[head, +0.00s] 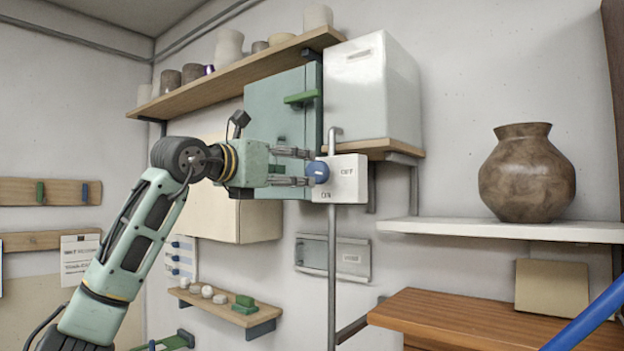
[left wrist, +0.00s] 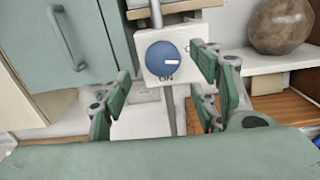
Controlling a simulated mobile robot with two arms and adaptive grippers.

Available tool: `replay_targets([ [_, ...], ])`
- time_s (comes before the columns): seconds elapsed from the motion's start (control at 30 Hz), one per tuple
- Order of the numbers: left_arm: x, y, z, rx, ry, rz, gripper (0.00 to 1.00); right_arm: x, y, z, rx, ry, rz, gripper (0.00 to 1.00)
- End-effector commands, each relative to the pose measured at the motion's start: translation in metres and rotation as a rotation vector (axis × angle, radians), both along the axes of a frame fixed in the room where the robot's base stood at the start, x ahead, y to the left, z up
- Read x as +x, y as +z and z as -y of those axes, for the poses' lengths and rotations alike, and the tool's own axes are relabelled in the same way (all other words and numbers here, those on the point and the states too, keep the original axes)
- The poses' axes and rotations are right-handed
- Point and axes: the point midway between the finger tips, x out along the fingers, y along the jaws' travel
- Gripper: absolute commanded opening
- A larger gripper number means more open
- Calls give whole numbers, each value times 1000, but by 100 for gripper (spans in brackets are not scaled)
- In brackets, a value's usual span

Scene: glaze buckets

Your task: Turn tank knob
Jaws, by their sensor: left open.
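The tank knob (head: 318,172) is round and blue, on a white plate (head: 348,180) fixed at a vertical grey pipe. The plate carries lettering, with "ON" at the bottom. In the left wrist view the knob (left wrist: 164,57) faces me, and its white mark points right. My left gripper (head: 306,167) is open, with its fingers level and pointing at the knob. Its tips are at or very near the knob; I cannot tell whether they touch. In the left wrist view the open fingers (left wrist: 167,80) stand to either side below the knob. My right gripper is not in view.
A white tank (head: 372,95) stands on a bracket shelf above the plate. A green cabinet (head: 285,118) hangs behind my gripper. A brown vase (head: 526,175) stands on a white shelf (head: 480,229) to the right. A wooden surface (head: 460,318) lies lower right.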

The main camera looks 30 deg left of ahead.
Motion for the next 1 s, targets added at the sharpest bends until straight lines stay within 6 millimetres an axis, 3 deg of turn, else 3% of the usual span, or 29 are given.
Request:
replay_targets([
  [0.5, 68, 0, 3, 5, 11, -12, 56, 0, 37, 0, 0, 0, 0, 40],
  [0.9, 77, -2, 4, 5, 10, -8, 56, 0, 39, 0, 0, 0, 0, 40],
  [1.0, 77, -2, 4, 5, 9, -8, 47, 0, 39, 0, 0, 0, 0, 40],
])
